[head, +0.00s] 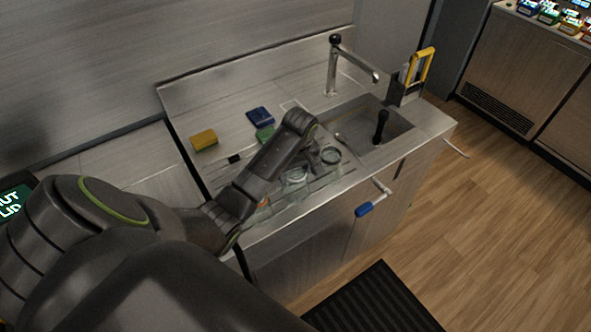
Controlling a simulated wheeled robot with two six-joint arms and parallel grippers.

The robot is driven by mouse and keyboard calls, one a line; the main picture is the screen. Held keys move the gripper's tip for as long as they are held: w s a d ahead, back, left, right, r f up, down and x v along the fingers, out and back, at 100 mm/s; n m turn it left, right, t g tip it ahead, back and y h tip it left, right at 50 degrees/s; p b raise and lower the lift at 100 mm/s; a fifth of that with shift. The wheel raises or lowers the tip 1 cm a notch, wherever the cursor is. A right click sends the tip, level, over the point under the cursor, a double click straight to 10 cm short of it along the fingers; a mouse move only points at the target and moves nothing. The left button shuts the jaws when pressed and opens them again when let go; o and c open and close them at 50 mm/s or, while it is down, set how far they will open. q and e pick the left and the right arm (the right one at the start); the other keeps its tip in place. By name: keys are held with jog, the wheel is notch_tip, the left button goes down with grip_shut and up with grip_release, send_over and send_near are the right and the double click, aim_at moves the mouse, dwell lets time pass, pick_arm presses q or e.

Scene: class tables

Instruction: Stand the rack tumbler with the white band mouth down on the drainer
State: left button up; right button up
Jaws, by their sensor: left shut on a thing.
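My left arm comes in from the left and reaches over the metal sink counter. My left gripper (314,150) points down beside the clear glasses, with its fingers mostly hidden by my wrist. It is shut on a tumbler, which seems to be the clear glass (331,156) by the wrist. Another clear glass (295,178) with a pale rim stands nearer the counter's front edge. A white band cannot be made out for certain on either. The rack and the drainer are largely hidden behind my arm. My right gripper is not in view.
The sink basin (388,122) holds a dark upright handle (380,127). A tap (334,65) stands behind it, and a yellow-handled thing (421,66) at the back right corner. A yellow sponge (204,140), a blue (261,116) and a green piece (265,134) lie on the counter's left.

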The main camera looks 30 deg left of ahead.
pick_arm(q)
jog(key=shift+f, duration=0.35)
jog(key=o, duration=1.5)
jog(key=shift+o, duration=0.2)
